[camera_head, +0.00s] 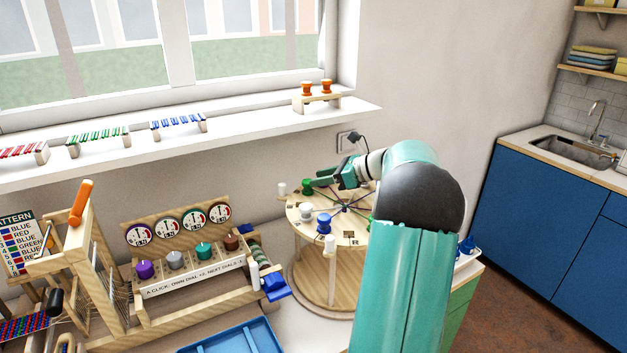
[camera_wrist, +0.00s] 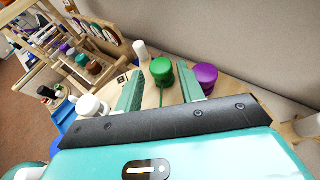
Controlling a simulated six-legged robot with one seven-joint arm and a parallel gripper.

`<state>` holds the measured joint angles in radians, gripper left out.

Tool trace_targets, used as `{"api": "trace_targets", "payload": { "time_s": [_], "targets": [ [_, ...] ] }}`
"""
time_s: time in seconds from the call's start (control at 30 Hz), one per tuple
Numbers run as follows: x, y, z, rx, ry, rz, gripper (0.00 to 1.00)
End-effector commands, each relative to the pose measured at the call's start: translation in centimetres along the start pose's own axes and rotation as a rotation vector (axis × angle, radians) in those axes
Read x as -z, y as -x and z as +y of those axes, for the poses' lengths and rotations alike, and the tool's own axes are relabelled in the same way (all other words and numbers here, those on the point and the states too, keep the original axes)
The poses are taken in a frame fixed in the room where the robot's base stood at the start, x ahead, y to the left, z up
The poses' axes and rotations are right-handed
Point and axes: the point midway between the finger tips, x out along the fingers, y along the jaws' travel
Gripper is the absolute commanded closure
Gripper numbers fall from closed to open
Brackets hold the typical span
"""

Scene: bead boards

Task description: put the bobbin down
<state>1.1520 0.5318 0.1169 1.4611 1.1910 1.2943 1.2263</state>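A green bobbin (camera_head: 307,186) stands on the far left part of the round wooden turntable (camera_head: 345,238). It also shows in the wrist view (camera_wrist: 162,72), upright, beyond and between my two fingertips. My gripper (camera_head: 322,179) reaches over the turntable from the right. In the wrist view my gripper (camera_wrist: 161,82) has its fingers apart, with a gap on each side of the green bobbin. Nothing is held. The bobbin's base is partly hidden. A purple bobbin (camera_wrist: 205,76) stands just right of the right finger.
A white bobbin (camera_head: 306,211) and a blue bobbin (camera_head: 324,224) stand on the turntable's near side. White posts (camera_head: 282,188) rise at its rim. A dial stand (camera_head: 190,258) is on the left and a blue tray (camera_head: 232,338) in front. The wall is close behind.

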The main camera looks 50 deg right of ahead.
Motion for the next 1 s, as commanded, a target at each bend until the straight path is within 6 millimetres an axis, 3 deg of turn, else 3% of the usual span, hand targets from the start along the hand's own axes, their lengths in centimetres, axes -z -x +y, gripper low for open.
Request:
{"api": "trace_targets", "payload": {
  "time_s": [0.1,0.3,0.6,0.73,0.83,0.93,1.0],
  "targets": [
    [-0.1,2.9,-0.1,0.004,0.001,0.000,0.61],
    [0.0,6.8,-0.1,0.003,0.000,0.000,0.61],
    [0.0,8.8,0.0,-0.001,0.001,0.000,0.61],
    [-0.4,8.2,0.5,-0.009,0.016,0.010,0.61],
    [-1.7,6.2,2.6,-0.044,0.091,0.056,0.61],
    [-3.7,2.6,7.1,-0.115,0.245,0.140,0.61],
    [-5.1,0.2,11.2,-0.179,0.390,0.210,0.61]
  ]
}}
